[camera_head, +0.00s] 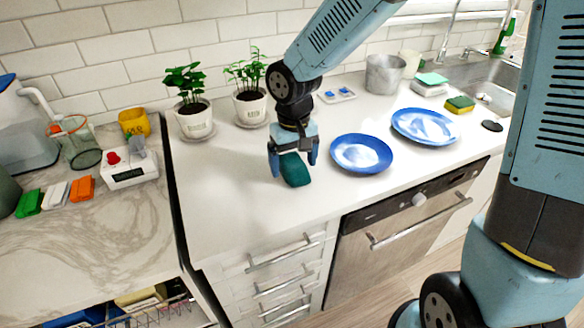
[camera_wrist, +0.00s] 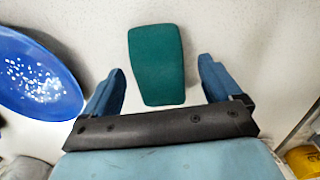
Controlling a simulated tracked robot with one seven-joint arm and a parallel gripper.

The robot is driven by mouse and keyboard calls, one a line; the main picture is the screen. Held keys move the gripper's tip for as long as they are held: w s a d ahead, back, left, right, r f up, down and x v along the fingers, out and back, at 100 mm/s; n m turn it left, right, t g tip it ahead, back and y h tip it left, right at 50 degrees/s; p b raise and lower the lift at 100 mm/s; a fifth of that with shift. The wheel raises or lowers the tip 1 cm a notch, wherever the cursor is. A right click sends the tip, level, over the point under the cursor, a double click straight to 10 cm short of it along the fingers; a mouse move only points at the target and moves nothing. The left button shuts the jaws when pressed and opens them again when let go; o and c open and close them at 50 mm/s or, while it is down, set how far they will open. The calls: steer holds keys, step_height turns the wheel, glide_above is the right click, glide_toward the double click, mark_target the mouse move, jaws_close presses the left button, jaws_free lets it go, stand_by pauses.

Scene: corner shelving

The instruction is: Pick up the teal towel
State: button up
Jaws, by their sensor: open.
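The teal towel (camera_head: 294,170) is a small, folded, rounded rectangle on the white counter, left of the blue plates. In the wrist view the towel (camera_wrist: 156,64) lies ahead of my gripper, lined up with the gap between the fingers. My gripper (camera_head: 293,160) is over the counter at the towel, pointing down, with its fingers apart. In the wrist view the gripper's two blue fingers (camera_wrist: 161,84) are spread wide, with nothing gripped. The towel's near end reaches close to the gap; I cannot tell the exact height between them.
A blue plate (camera_head: 362,153) lies just right of the towel, with another blue plate (camera_head: 425,126) beyond. Two potted plants (camera_head: 194,117) (camera_head: 250,102) stand behind, by the tiled wall. The counter (camera_head: 235,195) is clear to the left and front of the towel.

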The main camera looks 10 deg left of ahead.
steer(key=shift+f, duration=0.65)
steer(key=c, duration=1.2)
steer(key=shift+w+r, duration=0.1)
steer(key=shift+r, duration=0.4)
step_height(320, 180, up, 2)
steer(key=shift+r, duration=0.25)
steer(key=shift+s+d+r, duration=1.25)
steer(key=shift+s+r, duration=0.35)
steer(key=shift+s, duration=0.4)
steer(key=shift+s+d+r, duration=1.2)
steer(key=shift+s+r, duration=0.35)
steer(key=shift+s, duration=0.5)
steer(key=shift+s+d+r, duration=1.25)
steer(key=shift+s+r, duration=0.35)
steer(key=shift+s, duration=0.4)
